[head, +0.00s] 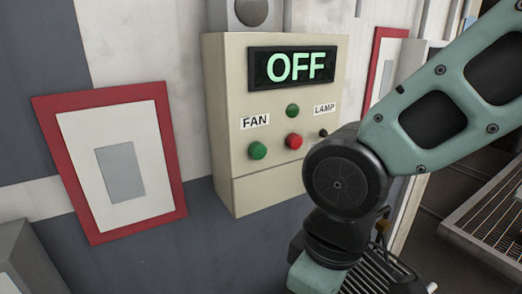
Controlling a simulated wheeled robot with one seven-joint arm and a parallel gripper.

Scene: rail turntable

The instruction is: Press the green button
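A beige control box (225,95) is fixed to the wall, with a lit display (293,67) reading OFF. A round green button (257,150) stands out at its lower left, below the FAN label (255,122). A smaller, darker green round piece (292,110) sits higher, near the middle; I cannot tell whether it is a lamp or a button. A red button (294,141) is right of the green button. My teal arm crosses from the upper right, and its dark joint covers the box's lower right. My gripper is not in view, and nothing visible touches the green button.
A LAMP label (324,108) and a small dark knob (323,132) are at the box's right, close to my arm. A red-framed panel (180,170) hangs to the left. A metal grate (490,215) lies far right. The space before the green button looks clear.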

